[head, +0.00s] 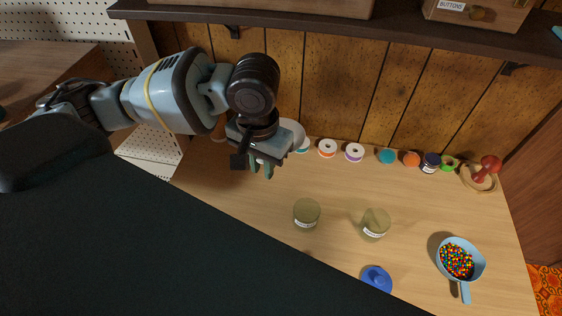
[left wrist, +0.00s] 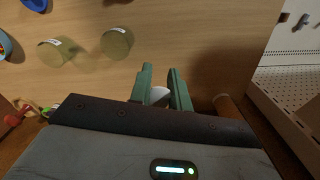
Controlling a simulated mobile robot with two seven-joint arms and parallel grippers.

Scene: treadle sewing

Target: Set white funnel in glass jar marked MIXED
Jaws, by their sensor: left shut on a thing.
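My left gripper (head: 261,169) points down over the back left of the table, its green fingers shut on a white thing that appears to be the funnel (head: 294,132). In the left wrist view, a white part of the funnel (left wrist: 160,95) shows between the fingers (left wrist: 159,72); most of it is hidden. Two glass jars stand upright on the table, to the right of and nearer than the gripper: a left jar (head: 306,213) and a right jar (head: 376,223). Each has a white label too small to read, so I cannot tell which is MIXED. My right gripper is out of view.
Several thread spools (head: 355,152) and small pots line the back wall. A blue lid-like piece (head: 377,278) lies at the front. A blue scoop (head: 484,262) of coloured beads is at right, with a red-knobbed item (head: 489,165) behind. A shelf (head: 330,22) overhangs the back.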

